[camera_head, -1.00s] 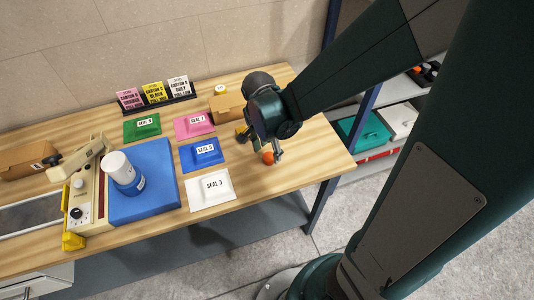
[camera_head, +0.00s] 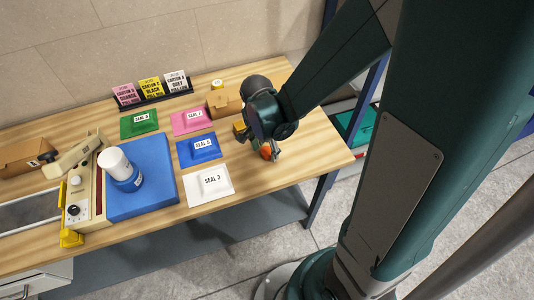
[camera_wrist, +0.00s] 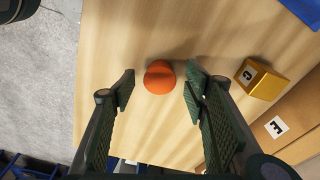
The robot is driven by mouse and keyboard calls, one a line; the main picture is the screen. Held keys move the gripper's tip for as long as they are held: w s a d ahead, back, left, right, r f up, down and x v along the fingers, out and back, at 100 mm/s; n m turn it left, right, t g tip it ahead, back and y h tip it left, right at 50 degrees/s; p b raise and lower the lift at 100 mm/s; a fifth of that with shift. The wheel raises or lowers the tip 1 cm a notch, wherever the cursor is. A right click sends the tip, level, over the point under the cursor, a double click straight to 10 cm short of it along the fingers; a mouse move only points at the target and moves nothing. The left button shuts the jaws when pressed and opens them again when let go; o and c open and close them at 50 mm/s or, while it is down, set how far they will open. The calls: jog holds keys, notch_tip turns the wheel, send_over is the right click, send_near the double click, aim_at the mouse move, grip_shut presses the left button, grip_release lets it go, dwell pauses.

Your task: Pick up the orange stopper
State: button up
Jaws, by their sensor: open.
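The orange stopper (camera_wrist: 159,77) stands on the wooden table and shows as a round orange top in the wrist view. In the head view the stopper (camera_head: 266,152) is partly hidden by my fingers. My gripper (camera_wrist: 160,88) is open, with one finger on each side of the stopper. There is a gap between each fingertip and the stopper, smaller at the right finger. In the head view my gripper (camera_head: 264,150) is low over the right part of the table.
A yellow block (camera_wrist: 261,79) and a cardboard box (camera_wrist: 292,125) lie close to the right finger. A blue packet (camera_head: 199,149) and a white packet (camera_head: 207,183) lie left of my gripper. The table's right edge is near; the wood there is clear.

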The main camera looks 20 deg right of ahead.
jog(key=shift+d+f, duration=0.1)
jog(key=shift+f, duration=0.7)
jog(key=c, duration=1)
